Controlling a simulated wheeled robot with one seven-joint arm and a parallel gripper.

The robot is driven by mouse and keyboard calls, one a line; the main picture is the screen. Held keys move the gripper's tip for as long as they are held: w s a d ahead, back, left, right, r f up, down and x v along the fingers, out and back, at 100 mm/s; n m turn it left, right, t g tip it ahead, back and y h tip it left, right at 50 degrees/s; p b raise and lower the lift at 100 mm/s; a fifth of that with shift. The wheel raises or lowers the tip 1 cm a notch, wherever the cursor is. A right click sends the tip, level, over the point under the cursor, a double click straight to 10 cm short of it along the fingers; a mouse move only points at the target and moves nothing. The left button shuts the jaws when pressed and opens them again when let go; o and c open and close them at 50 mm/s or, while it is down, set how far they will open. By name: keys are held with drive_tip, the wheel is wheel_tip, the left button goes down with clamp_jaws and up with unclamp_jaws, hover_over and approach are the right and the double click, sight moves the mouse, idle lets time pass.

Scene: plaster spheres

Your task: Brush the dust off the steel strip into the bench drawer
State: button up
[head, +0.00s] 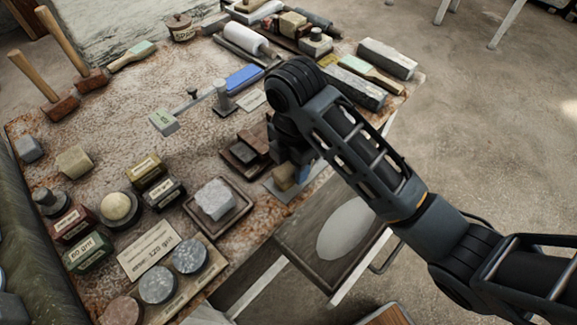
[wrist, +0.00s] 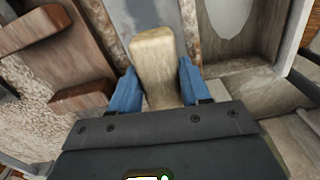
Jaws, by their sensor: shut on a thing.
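My gripper (head: 291,166) is at the bench's right edge, its blue fingers shut on a tan wooden piece (head: 284,177), which looks like the brush. In the wrist view the tan piece (wrist: 156,62) stands between the fingers (wrist: 158,80); no bristles show. The grey steel strip (head: 291,195) lies under it at the bench edge, partly hidden by gripper and arm; it also shows in the wrist view (wrist: 140,14). I cannot tell whether they touch. Dust on the strip cannot be made out. The bench drawer (head: 298,238) is open beside the strip, with a pale oval patch (head: 346,228) on its floor.
A reddish-brown stepped block (head: 246,150) stands left of my gripper. A stone lump in a tray (head: 214,199), grit tins (head: 88,252) and round discs (head: 158,284) fill the front. Mallets (head: 75,55) stand at back left; stone bars (head: 387,58) lie at back right.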

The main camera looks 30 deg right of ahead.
sight(282, 173)
drive_tip(key=shift+w+d, duration=0.15)
drive_tip(key=shift+d, duration=0.55)
drive_tip(key=shift+a, duration=0.1)
drive_tip(key=shift+s+a, duration=0.25)
drive_tip(key=shift+a, duration=0.7)
drive_tip(key=shift+s+a, duration=0.25)
drive_tip(key=shift+a, duration=0.9)
drive_tip(key=shift+w+d+r, duration=0.15)
drive_tip(key=shift+d+r, duration=0.2)
drive_tip(key=shift+d, duration=0.2)
drive_tip(key=shift+w+d+r, duration=0.1)
drive_tip(key=shift+d+r, duration=0.2)
drive_tip(key=shift+d, duration=0.25)
